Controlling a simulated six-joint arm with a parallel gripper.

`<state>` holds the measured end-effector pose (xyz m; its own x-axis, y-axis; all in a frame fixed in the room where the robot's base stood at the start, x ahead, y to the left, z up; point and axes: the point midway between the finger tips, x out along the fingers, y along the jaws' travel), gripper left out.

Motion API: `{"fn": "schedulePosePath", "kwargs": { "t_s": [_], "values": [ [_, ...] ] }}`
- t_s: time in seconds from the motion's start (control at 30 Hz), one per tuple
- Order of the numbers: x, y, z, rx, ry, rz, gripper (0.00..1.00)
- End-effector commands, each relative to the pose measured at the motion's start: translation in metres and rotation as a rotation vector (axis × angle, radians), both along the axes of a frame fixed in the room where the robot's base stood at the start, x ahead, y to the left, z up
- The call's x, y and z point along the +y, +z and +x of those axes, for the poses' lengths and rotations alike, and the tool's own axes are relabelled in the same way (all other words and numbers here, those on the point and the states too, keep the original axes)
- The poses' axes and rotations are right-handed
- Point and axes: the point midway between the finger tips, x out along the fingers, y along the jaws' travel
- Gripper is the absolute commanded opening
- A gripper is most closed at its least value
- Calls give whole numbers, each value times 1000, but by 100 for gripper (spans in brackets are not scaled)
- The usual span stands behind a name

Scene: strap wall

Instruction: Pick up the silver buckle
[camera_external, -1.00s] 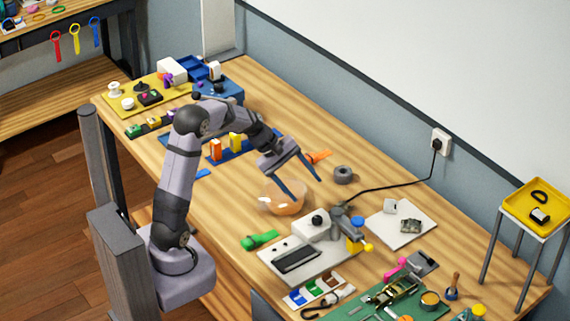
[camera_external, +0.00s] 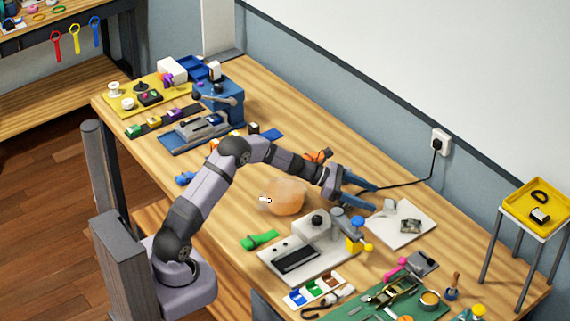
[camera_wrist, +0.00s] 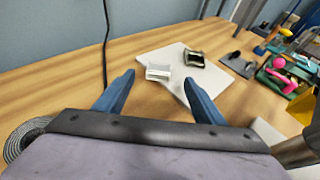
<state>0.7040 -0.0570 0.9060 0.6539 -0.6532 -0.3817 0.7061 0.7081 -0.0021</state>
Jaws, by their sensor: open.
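A pale silver-white buckle (camera_wrist: 158,72) lies on the white board (camera_wrist: 150,57) in the wrist view, near the board's left edge. A darker metallic, olive-toned buckle (camera_wrist: 194,58) lies on the same board, a little farther back and to the right. That darker one also shows in the external view (camera_external: 411,226). My gripper (camera_wrist: 159,78) is open and empty, with its two blue fingers spread. The pale buckle appears between and beyond the fingertips in the wrist view. In the external view my gripper (camera_external: 374,198) is beside the board's left corner, and the pale buckle is partly hidden there.
A black cable (camera_external: 408,184) runs across the table to a wall socket. A grey roll (camera_wrist: 25,138) is at the wrist view's lower left. A machine with a grey base (camera_external: 300,262) and a blue-yellow knob stands in front of the board.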

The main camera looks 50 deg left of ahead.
Motion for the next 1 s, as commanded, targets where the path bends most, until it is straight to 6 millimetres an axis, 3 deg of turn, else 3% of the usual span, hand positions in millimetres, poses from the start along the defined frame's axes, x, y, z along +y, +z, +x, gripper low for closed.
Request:
{"fn": "schedulePosePath", "kwargs": {
  "t_s": [0.33, 0.7, 1.0],
  "values": [
    [-9, -4, 9, 1, -2, 1, 64],
    [-34, -18, 36, 1, -1, 2, 64],
    [-37, -20, 40, -1, -1, 2, 64]
  ]
}}
